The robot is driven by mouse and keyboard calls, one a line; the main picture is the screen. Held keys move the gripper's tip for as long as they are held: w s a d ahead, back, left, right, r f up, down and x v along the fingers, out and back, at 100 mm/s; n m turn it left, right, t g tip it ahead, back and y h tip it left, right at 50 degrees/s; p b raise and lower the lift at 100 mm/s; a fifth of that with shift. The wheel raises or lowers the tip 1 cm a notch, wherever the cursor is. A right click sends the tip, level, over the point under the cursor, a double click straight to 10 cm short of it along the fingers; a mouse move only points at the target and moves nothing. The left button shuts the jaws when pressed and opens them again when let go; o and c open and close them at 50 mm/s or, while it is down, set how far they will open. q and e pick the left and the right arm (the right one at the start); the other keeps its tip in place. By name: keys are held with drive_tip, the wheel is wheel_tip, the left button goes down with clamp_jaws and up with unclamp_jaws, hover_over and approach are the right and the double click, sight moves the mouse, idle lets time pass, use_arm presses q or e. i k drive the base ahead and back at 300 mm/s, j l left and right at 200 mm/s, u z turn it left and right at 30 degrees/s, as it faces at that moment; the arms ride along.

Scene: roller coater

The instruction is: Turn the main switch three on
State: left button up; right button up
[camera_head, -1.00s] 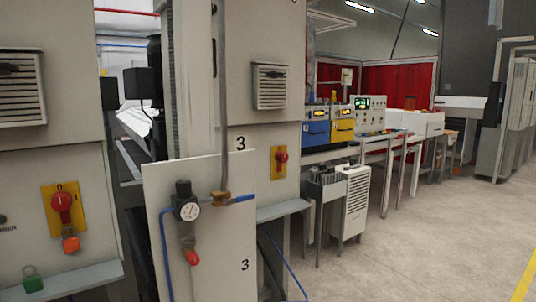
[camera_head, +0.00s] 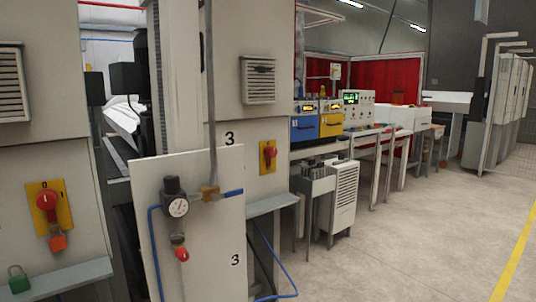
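A red rotary switch on a yellow plate (camera_head: 268,157) is on the grey cabinet face at the middle, just right of and below a black number 3 (camera_head: 229,139). Its knob position is too small to read. A larger red rotary switch on a yellow plate (camera_head: 48,206) is on the cabinet at the left, with an orange padlock (camera_head: 57,241) hanging below it. Neither of my grippers is in view.
A white panel (camera_head: 215,250) marked 3 stands in front, carrying a pressure gauge (camera_head: 178,207), a red valve handle (camera_head: 182,254) and blue hoses. A shelf (camera_head: 272,204) juts below the middle switch. A green padlock (camera_head: 19,281) lies at lower left. Open floor (camera_head: 420,225) spreads at right.

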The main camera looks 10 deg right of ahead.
sight(270, 152)
drive_tip(key=i+l+u, duration=0.35)
drive_tip(key=l+u, duration=0.15)
drive_tip(key=i+l+u, duration=0.15)
drive_tip(key=l+u, duration=0.15)
drive_tip(key=i+l, duration=0.15)
drive_tip(key=l, duration=0.25)
drive_tip(key=i+l+u, duration=0.1)
drive_tip(key=l, duration=0.3)
drive_tip(key=i+l, duration=0.1)
drive_tip(key=l, duration=0.35)
drive_tip(key=i+l+u, duration=0.1)
drive_tip(key=l, duration=0.3)
drive_tip(key=i+l, duration=0.15)
drive_tip(key=l, duration=0.3)
drive_tip(key=i+l+u, duration=0.1)
drive_tip(key=l, duration=0.35)
